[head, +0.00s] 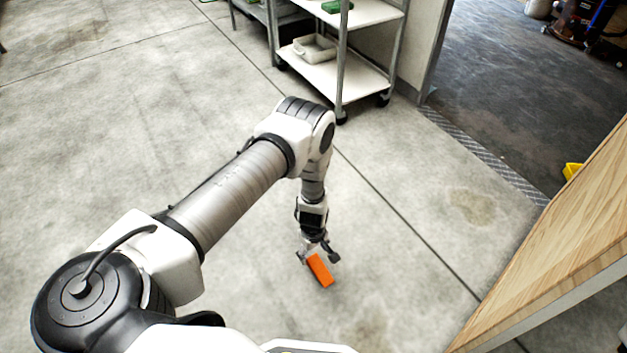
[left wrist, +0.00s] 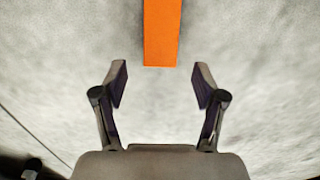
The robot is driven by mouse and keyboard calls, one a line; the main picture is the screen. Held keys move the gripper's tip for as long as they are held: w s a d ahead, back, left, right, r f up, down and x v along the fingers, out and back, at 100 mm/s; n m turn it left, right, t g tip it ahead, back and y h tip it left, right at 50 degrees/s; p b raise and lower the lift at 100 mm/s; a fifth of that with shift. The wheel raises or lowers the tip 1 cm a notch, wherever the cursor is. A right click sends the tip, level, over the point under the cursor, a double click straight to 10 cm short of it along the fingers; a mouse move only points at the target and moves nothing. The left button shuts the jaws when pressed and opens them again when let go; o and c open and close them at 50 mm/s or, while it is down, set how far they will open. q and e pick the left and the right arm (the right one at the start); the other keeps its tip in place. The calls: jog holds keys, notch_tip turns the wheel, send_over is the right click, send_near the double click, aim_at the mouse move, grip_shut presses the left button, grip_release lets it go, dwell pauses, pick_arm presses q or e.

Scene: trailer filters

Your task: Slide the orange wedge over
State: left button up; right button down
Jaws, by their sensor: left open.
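The orange wedge (head: 320,270) lies on the concrete floor in the head view. In the left wrist view the orange wedge (left wrist: 161,32) comes in from the top edge, and its near end sits just beyond the fingertips, about midway between them. My left gripper (head: 318,256) points down at the near floor with its fingers spread beside the wedge's upper end. In the left wrist view my left gripper (left wrist: 161,84) is open, with nothing between the fingers. I cannot tell whether a finger touches the wedge. My right gripper is not in view.
A wheeled shelf cart (head: 345,75) with a pale bin (head: 314,48) stands at the top. A wooden panel (head: 560,240) rises at the right. A doorway with a metal threshold strip (head: 480,155) lies at upper right. The floor around the wedge is clear.

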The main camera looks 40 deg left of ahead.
aim_at(313, 258)
pick_arm(q)
notch_tip(313, 258, down, 5)
jog(key=shift+f+b, duration=0.15)
jog(key=shift+b, duration=1.1)
jog(key=c, duration=1.3)
